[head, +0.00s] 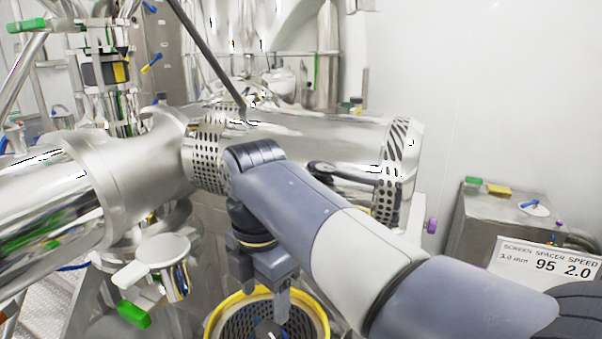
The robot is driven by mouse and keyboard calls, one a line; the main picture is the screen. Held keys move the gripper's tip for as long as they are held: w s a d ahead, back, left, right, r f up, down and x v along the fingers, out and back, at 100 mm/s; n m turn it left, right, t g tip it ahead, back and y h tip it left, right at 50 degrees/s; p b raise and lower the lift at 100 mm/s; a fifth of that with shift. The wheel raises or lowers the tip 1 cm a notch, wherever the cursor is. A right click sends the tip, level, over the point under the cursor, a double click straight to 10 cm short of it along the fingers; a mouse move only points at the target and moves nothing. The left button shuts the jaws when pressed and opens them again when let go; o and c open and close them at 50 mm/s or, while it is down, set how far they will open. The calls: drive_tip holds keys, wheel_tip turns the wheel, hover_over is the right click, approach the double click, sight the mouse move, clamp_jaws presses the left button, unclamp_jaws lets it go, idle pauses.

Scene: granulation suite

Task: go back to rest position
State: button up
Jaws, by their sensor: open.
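My arm reaches in from the lower right of the head view, and my gripper (264,292) points down at the lower middle. Its jaws are open, with one finger showing clearly. It is above or at the mouth of a round perforated screen basket with a yellow rim (323,316). I cannot tell whether it touches the basket. A small grey-blue part (268,330) shows inside the basket at the bottom edge, partly cut off.
A large steel cylinder (330,138) runs just behind my arm, with a perforated end (396,165).

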sight(267, 330)
wheel_tip(267, 330, down, 7)
drive_tip(key=shift+f+p, duration=0.2)
drive_tip(key=shift+p, duration=0.15)
idle(0.4)
